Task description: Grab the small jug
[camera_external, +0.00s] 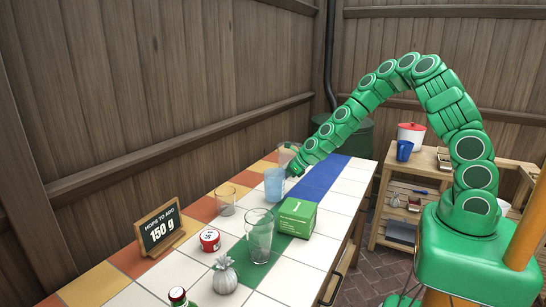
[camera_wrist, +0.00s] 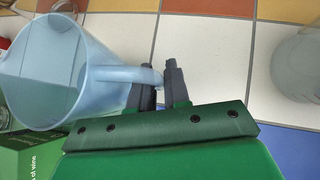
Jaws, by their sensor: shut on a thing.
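The small jug (camera_external: 274,185) is light blue and translucent, at the far part of the tiled counter by the blue tile strip. In the wrist view the jug (camera_wrist: 45,70) fills the left side, with its open mouth facing the camera. My gripper (camera_external: 291,174) is at the jug's right side. In the wrist view my gripper (camera_wrist: 163,84) has its two dark fingers shut on the jug's handle. Whether the jug's base touches the tiles cannot be told.
A larger clear vessel (camera_external: 288,152) stands just behind the jug. A short glass (camera_external: 226,203), a tall glass (camera_external: 259,240) and a green box (camera_external: 297,218) stand nearer. A sign (camera_external: 160,230) and a red tin (camera_external: 210,241) are at left.

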